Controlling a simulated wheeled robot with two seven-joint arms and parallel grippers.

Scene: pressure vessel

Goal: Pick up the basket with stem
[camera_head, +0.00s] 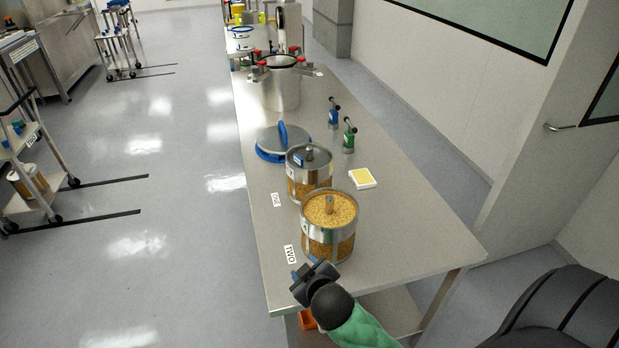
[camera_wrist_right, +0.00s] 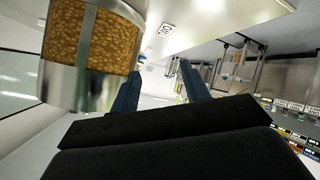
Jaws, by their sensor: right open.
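In the right wrist view, a grain-filled basket (camera_wrist_right: 95,45) shows at upper left, beside the open fingers (camera_wrist_right: 160,88). Its stem is not visible there. My left gripper is out of view.
The table's right near part is clear.

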